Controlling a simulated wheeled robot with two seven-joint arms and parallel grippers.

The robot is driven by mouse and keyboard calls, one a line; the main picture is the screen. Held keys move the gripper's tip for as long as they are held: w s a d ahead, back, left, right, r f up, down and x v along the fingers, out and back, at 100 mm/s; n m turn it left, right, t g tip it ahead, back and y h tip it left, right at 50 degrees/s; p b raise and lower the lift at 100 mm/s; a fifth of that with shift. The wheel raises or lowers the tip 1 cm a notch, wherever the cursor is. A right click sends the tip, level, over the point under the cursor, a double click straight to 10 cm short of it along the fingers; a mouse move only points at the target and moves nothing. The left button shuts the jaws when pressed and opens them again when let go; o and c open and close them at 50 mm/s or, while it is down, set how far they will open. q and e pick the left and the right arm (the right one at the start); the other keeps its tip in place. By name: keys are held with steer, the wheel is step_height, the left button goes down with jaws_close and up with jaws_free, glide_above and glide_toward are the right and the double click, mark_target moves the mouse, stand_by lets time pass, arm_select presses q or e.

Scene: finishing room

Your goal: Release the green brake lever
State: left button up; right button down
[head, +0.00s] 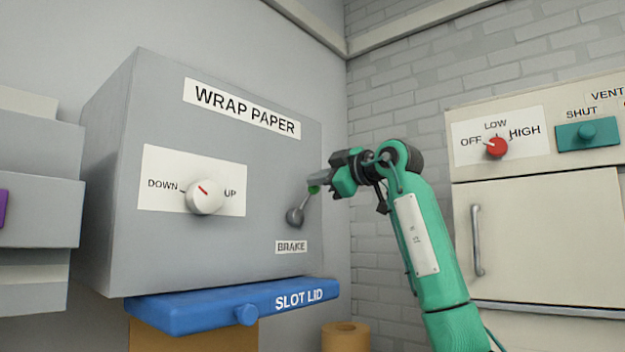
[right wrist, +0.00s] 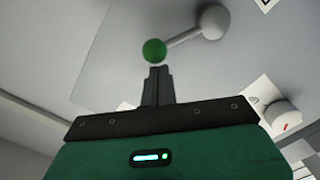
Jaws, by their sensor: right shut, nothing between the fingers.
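The rod points up and to the right in the head view and ends in a green knob (head: 314,190). In the right wrist view the green knob (right wrist: 154,50) is just beyond the fingertips, with the pale pivot (right wrist: 213,21) to its right. My right gripper (head: 318,183) is shut and empty, its tips at the knob; whether they touch it I cannot tell. My left gripper is not in view.
The wrap paper box (head: 250,165) carries a white UP/DOWN knob (head: 205,197). A blue slot lid (head: 200,306) sticks out below it. A brown roll (head: 345,336) stands lower right. A cream cabinet (head: 540,225) with a red knob (head: 497,147) is at right.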

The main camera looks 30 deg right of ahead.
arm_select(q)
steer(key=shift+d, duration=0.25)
arm_select(e)
steer(key=shift+w+d+f+m, duration=0.2)
steer(key=shift+d+m, duration=0.2)
steer(key=shift+d, duration=0.15)
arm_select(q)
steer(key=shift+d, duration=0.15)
arm_select(e)
steer(key=shift+d, duration=0.15)
